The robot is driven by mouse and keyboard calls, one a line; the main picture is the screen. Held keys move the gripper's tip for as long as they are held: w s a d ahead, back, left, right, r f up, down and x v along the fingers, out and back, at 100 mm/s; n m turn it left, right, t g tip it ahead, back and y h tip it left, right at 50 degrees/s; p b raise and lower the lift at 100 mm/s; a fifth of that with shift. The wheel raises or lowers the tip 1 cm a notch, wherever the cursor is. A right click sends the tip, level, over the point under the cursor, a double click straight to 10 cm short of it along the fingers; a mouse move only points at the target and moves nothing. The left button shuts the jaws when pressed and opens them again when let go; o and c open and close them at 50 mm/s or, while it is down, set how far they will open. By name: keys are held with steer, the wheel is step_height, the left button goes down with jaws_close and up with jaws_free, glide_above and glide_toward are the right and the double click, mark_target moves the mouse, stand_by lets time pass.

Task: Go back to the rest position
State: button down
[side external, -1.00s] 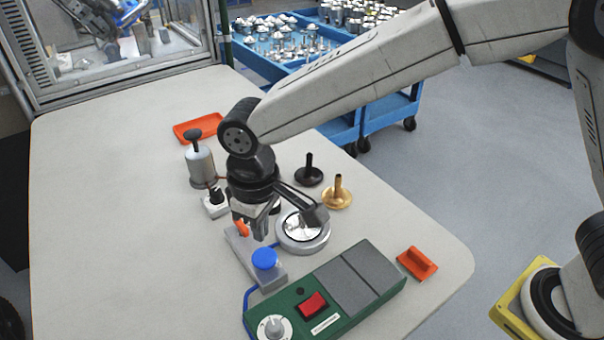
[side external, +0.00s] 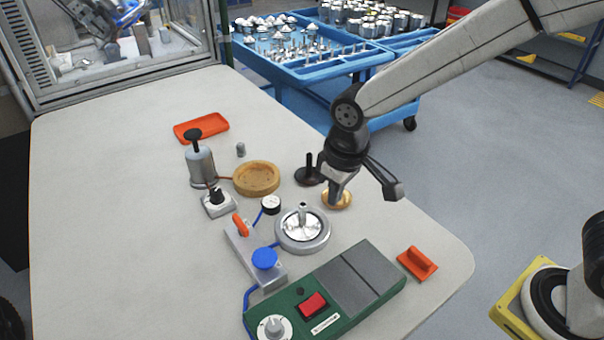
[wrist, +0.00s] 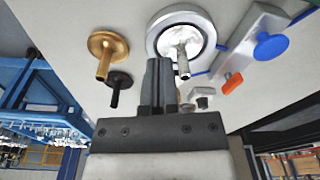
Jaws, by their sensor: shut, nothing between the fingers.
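My gripper (side external: 335,192) is raised above the right part of the table, in front of the brass stemmed disc (side external: 338,203) in the side view. In the wrist view my gripper (wrist: 158,62) has its fingers together with nothing between them. The brass disc (wrist: 107,47) and a black stemmed disc (wrist: 118,82) show to the left of the fingers there. A round metal fixture (side external: 303,232) with a silver stemmed part (side external: 302,214) in it stands nearby on the table; the fixture also shows in the wrist view (wrist: 160,40).
A grey block with a blue knob (side external: 264,258) and an orange lever (side external: 240,225) stands left of the fixture. A green control box (side external: 335,300) is at the front. A wooden ring (side external: 257,178), an oil can (side external: 200,165) and an orange tray (side external: 201,128) stand farther back. The table's left side is clear.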

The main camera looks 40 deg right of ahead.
steer(key=s+d+f+m, duration=0.1)
steer(key=s+d, duration=0.2)
steer(key=d, duration=0.2)
steer(key=s+d+f+m+t, duration=0.1)
steer(key=s+d, duration=0.1)
steer(key=d, duration=0.3)
steer(key=s+d+f+m, duration=0.1)
steer(key=s+d, duration=0.2)
steer(key=d, duration=0.2)
steer(key=shift+s, duration=0.35)
stand_by(0.4)
